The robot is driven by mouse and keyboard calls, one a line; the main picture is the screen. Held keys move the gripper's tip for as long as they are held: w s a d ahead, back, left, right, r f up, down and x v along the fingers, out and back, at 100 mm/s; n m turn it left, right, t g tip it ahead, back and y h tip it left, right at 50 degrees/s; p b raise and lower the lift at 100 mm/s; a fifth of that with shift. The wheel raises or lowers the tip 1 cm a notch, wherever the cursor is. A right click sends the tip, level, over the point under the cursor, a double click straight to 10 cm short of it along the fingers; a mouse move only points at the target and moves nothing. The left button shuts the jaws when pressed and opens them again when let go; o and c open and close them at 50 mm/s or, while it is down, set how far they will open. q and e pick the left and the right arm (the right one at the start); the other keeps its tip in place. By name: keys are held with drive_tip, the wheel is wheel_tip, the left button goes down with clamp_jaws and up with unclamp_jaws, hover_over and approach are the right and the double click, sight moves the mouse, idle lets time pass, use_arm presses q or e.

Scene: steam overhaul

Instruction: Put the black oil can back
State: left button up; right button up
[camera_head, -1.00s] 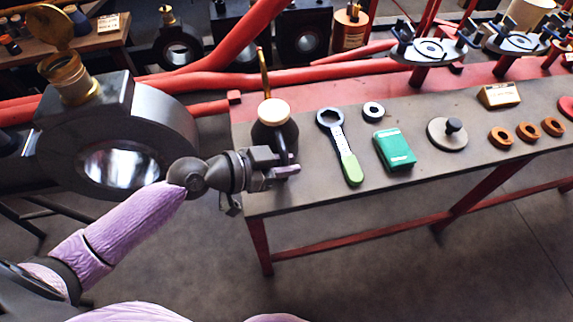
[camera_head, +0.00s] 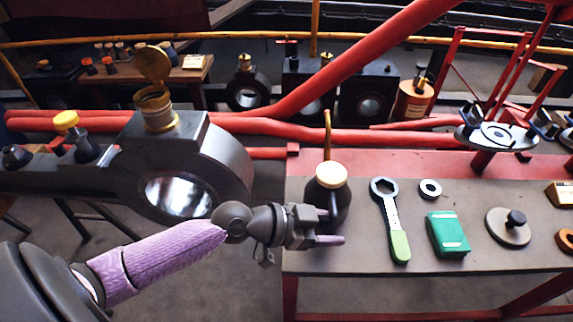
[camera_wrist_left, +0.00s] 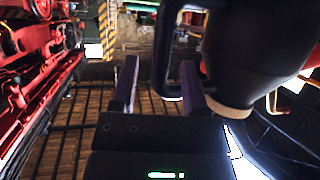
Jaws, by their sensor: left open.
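The black oil can (camera_head: 339,205), with a cream cap and an upright brass spout, appears at the left end of the grey bench; its lower part is partly hidden by my gripper. My left gripper (camera_head: 335,227) is open in front of the can, jaws pointing right. In the left wrist view the can's dark body (camera_wrist_left: 258,45) fills the upper right, and its loop handle (camera_wrist_left: 162,50) shows between the spread fingers (camera_wrist_left: 159,64). I cannot tell whether the fingers touch the handle. My right gripper is out of view.
The bench (camera_head: 345,260) also holds a green-handled wrench (camera_head: 391,222), a metal ring (camera_head: 430,188), a green box (camera_head: 448,234) and a round lidded plate (camera_head: 508,227). A large bearing block with a brass cup (camera_head: 155,108) stands left of the can. Red pipes (camera_head: 240,126) run behind.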

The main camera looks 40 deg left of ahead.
use_arm(q)
drive_tip(key=p+v, duration=0.1)
drive_tip(key=v, duration=1)
drive_tip(key=s+a+f+n+g+y, duration=0.1)
drive_tip(key=s+a+f+n+y, duration=0.2)
drive_tip(key=f, duration=0.5)
drive_tip(key=s+a+f+n+g+y, duration=0.25)
drive_tip(key=s+a+f, duration=0.2)
drive_tip(key=f, duration=0.45)
drive_tip(key=s+a+f+n+g+y, duration=0.1)
drive_tip(key=s+a+f+n+y, duration=0.2)
drive_tip(key=f, duration=0.5)
drive_tip(key=s+d+f+g, duration=0.2)
drive_tip(key=s+d+f, duration=0.1)
drive_tip(key=s, duration=0.6)
drive_tip(key=s+d+f+m+g+y, duration=0.1)
drive_tip(key=s+d+f+g, duration=0.2)
drive_tip(key=s, duration=0.7)
drive_tip(key=s+d+f+m+g, duration=0.1)
drive_tip(key=s+d+f+g, duration=0.1)
drive_tip(key=s, duration=0.7)
wheel_tip(320, 180, down, 3)
drive_tip(key=shift+s+d+r+g+y, duration=0.1)
drive_tip(key=shift+s+d+g+y, duration=0.25)
drive_tip(key=shift+d, duration=0.3)
